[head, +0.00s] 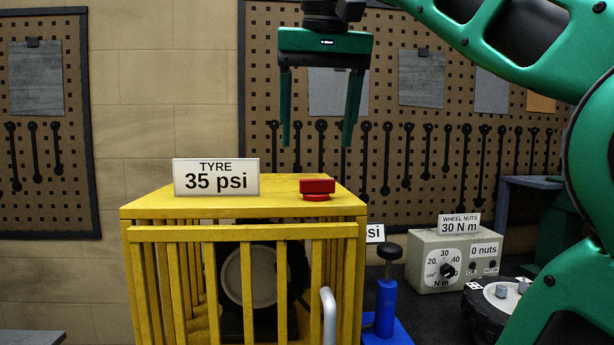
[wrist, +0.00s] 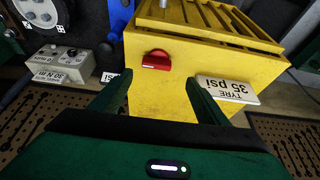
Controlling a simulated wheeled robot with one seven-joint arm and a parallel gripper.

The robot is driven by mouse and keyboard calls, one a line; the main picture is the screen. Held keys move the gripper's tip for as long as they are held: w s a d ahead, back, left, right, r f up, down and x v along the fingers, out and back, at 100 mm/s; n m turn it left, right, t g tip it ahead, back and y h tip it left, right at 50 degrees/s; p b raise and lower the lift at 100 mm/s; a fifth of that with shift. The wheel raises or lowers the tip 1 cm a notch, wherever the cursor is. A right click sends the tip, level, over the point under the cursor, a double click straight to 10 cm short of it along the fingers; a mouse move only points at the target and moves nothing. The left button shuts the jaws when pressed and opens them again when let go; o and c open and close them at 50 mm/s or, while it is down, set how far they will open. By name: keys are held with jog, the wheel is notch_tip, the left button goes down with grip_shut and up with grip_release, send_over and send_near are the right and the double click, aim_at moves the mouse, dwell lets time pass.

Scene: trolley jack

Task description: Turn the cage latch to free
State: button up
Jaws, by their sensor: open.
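The cage latch is a red knob (head: 317,189) on the top of the yellow cage (head: 260,209), near its right side. It also shows in the wrist view as a red bar on a round base (wrist: 156,61). My gripper (head: 318,146) is open and empty, fingers pointing down, above the cage top and apart from the latch. In the wrist view the latch lies beyond the gap between the two green fingers (wrist: 158,92). Which position the latch marks cannot be read.
A "TYRE 35 psi" sign (head: 216,178) stands on the cage top left of the latch. A blue pump-like tool (head: 386,300) and a grey wheel-nut box (head: 455,258) stand to the right. A round pale thing (head: 248,276) shows inside the cage. Pegboards cover the wall behind.

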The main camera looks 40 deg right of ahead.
aim_at(318, 180)
jog(key=x, duration=0.4)
jog(key=shift+s+d, duration=0.15)
jog(key=shift+d, duration=0.15)
jog(key=shift+x, duration=2.3)
jog(key=shift+f, duration=0.1)
jog(key=c, duration=1)
